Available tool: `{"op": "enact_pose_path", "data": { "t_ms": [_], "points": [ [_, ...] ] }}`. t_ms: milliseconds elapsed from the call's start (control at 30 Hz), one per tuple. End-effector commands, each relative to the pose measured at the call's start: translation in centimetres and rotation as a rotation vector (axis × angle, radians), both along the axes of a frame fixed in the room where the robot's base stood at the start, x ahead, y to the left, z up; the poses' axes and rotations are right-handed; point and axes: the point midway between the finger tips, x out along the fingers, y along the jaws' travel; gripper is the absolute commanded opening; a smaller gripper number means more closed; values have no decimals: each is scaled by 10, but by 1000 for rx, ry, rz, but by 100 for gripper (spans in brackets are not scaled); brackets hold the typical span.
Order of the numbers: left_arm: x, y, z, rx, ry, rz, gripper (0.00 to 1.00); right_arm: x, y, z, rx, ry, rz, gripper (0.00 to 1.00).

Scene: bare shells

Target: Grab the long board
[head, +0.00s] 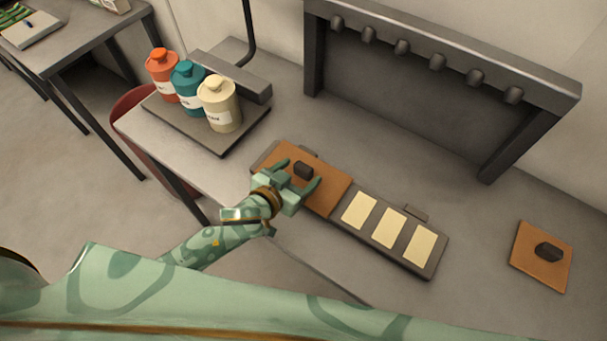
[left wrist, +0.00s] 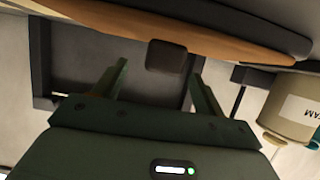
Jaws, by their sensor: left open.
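The long board (head: 330,190) is a flat brown board with a dark block-shaped knob (head: 303,170), lying over the left part of a dark tray (head: 345,233). My left gripper (head: 298,175) is open at the board, its two green fingers on either side of the knob. In the left wrist view the board's brown edge (left wrist: 225,43) runs across the top. The knob (left wrist: 166,56) shows between the fingertips (left wrist: 160,68), with space on both sides. The fingers hide part of the board in the head view. My right gripper is not in view.
A shorter brown board (head: 528,270) with a dark knob lies at the right. Cream cards (head: 389,228) lie in the tray. Orange, teal and cream bottles (head: 220,105) stand on a dark base at the left. A dark rack with pegs (head: 430,85) stands behind.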

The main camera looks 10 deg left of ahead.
Motion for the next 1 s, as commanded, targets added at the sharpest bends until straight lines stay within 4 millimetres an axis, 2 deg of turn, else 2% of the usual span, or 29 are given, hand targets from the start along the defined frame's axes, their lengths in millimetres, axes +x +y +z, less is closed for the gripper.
{"op": "enact_pose_path", "data": {
  "t_ms": [300,600,667,800,1000],
  "points": [
    [40,-12,-19,0,-1,0,71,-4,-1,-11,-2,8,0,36],
    [46,-14,-20,0,0,0,71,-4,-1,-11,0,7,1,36],
    [46,-14,-20,0,0,0,57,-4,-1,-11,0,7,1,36],
    [46,-14,-20,0,0,1,20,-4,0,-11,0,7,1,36],
    [46,-14,-20,0,0,0,16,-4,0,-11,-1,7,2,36]
  ]
}}
